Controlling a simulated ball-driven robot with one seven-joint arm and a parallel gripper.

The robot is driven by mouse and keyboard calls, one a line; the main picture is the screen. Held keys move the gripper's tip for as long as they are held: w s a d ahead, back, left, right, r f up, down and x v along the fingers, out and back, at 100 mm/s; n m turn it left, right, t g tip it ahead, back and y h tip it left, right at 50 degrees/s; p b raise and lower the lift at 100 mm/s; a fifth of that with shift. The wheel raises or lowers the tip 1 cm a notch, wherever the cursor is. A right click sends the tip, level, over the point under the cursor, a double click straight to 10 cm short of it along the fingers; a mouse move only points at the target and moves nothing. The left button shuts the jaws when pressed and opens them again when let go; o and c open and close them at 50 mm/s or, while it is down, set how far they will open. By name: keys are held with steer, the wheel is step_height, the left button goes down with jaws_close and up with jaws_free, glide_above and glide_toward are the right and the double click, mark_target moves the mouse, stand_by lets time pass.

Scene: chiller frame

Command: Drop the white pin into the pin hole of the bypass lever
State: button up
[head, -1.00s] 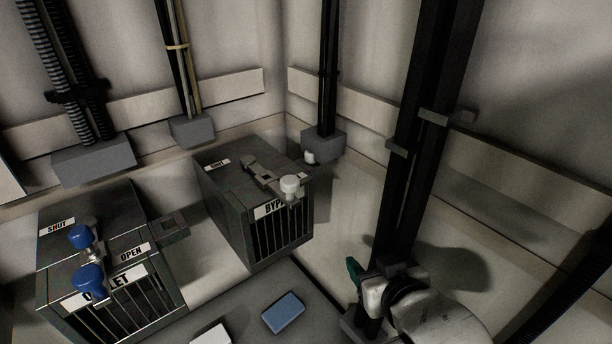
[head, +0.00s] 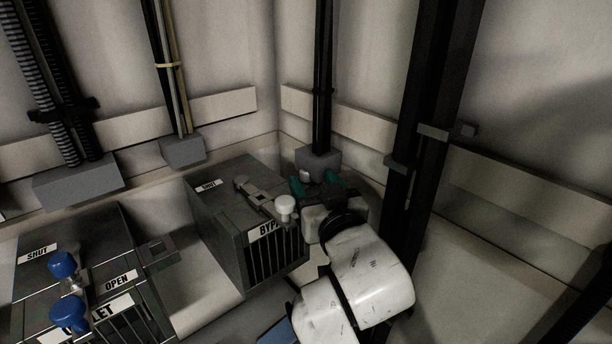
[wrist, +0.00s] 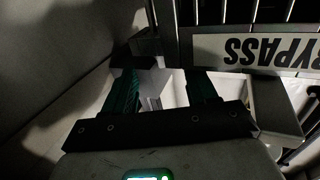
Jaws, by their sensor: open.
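The bypass box (head: 235,225) stands mid-picture in the head view. Its lever (head: 255,192) lies across the top, with a white knob (head: 286,204) at its front end. A small white piece (head: 304,174), which looks like the pin, stands beside the grey block at the corner, right of the box. My gripper (head: 315,184) is at that piece, its teal fingers spread. In the wrist view my gripper (wrist: 163,88) is open, with a pale upright shape between the fingers; I cannot tell if this is the pin. The pin hole is not clear in either view.
The outlet box (head: 100,285) with two blue knobs (head: 65,285) is at the left. A dark post (head: 425,130) rises right of my arm. A grey block (head: 318,162) with dark pipes sits in the corner. The BYPASS label (wrist: 262,50) is close to my gripper.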

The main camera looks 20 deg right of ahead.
steer(key=shift+w+d, duration=0.1)
steer(key=shift+w, duration=1.1)
steer(key=shift+c, duration=0.5)
jaws_close()
